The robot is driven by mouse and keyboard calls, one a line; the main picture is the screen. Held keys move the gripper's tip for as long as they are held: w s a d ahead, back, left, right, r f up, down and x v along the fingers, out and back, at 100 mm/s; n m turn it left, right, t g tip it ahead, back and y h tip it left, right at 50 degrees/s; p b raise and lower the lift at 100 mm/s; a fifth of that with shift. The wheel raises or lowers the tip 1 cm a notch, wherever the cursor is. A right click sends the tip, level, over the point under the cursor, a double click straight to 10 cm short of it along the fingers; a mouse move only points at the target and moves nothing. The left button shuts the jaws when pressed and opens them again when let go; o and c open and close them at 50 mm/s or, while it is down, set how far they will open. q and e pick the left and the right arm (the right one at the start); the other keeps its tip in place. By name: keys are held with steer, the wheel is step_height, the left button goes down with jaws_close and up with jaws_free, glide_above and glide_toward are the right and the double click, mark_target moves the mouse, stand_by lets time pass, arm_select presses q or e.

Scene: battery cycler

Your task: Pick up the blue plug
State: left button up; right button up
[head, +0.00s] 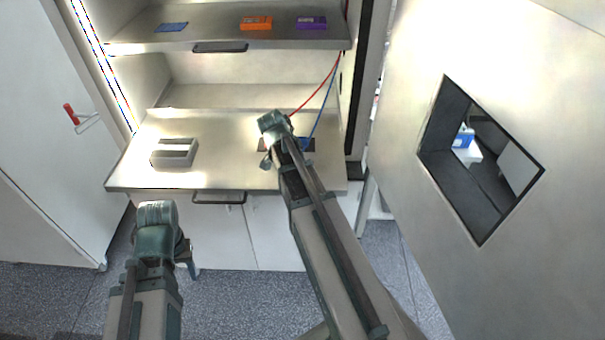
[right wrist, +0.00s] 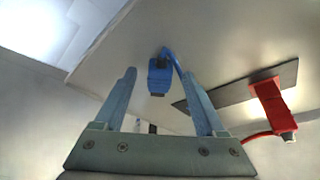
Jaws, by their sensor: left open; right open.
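The blue plug (right wrist: 159,78) shows in the right wrist view, in line with the gap between the open fingers of my right gripper (right wrist: 159,88). The fingers look apart from it on both sides; I cannot tell how far beyond the tips it is. In the head view the blue plug (head: 307,144) is partly hidden behind my right arm, on the cabinet worktop (head: 228,160). My right gripper (head: 266,158) is over the worktop there, mostly hidden by its wrist. My left gripper (head: 188,262) is open and empty, low in front of the cabinet.
A grey slotted holder (head: 175,152) stands on the worktop's left. Orange (head: 256,22) and purple (head: 311,22) boxes sit on the shelf above. A panel with a square opening stands at right.

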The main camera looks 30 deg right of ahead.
arm_select(q)
steer(key=shift+f, duration=0.2)
arm_select(e)
steer(key=shift+d+f, duration=0.1)
steer(key=shift+f, duration=0.1)
jaws_close()
arm_select(q)
steer(key=shift+r, duration=0.1)
arm_select(e)
steer(key=shift+r, duration=0.1)
